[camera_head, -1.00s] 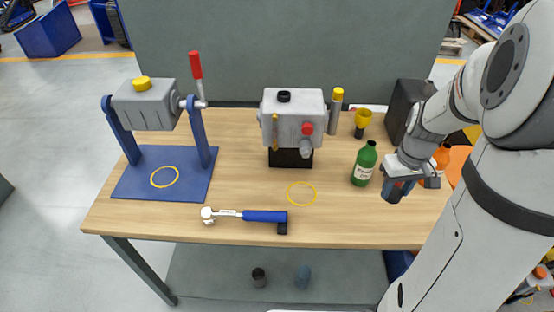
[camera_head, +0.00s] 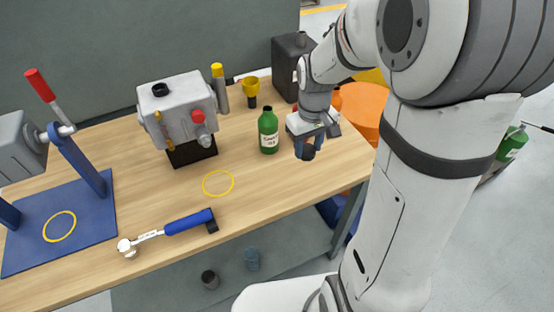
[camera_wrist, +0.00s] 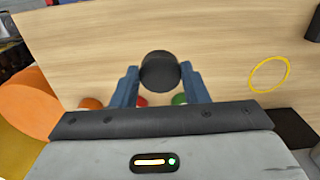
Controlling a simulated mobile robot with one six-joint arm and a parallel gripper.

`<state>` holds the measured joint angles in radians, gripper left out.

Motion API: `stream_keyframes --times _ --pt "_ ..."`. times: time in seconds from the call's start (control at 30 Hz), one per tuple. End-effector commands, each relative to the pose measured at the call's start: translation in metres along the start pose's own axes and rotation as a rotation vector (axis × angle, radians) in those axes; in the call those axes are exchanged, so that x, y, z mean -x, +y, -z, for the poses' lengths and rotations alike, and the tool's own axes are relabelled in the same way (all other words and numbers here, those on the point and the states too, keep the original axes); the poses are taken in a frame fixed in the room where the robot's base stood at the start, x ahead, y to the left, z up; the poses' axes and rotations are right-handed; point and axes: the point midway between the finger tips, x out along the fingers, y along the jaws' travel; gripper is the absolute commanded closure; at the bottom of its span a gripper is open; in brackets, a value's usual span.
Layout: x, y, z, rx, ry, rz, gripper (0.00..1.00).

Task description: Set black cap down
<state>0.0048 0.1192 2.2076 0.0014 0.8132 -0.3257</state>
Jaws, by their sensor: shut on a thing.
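The black cap (camera_wrist: 159,71) is a round dark disc held between the blue fingers of my gripper (camera_wrist: 160,80) in the wrist view. In the head view the cap (camera_head: 308,153) shows at the lower end of my gripper (camera_head: 306,143). My gripper is shut on it, above the right part of the wooden bench (camera_head: 262,180), to the right of the green bottle (camera_head: 268,132). The cap appears clear of the bench top. A yellow ring mark (camera_head: 232,184) lies on the bench to the left of my gripper; it also shows in the wrist view (camera_wrist: 252,80).
A grey box unit (camera_head: 180,108) with a red knob stands mid-bench. A blue-handled tool (camera_head: 185,222) lies at the front edge. A blue stand (camera_head: 85,165) is at the left. An orange surface (camera_head: 362,102) is beyond.

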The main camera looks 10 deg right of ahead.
Motion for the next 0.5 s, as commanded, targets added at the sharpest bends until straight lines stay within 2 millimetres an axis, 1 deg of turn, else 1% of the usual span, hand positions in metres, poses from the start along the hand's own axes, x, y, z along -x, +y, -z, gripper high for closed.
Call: stream_keyframes --times 0.03,0.2,0.37,0.5 --pt "-0.01 -0.002 -0.001 0.004 -0.006 0.002 0.85" --pt "-0.042 -0.005 0.0 0.011 -0.007 0.002 0.85" --pt "-0.058 -0.005 0.001 0.013 -0.004 0.001 0.85" --pt "-0.077 -0.006 0.0 0.014 -0.006 0.002 0.85"
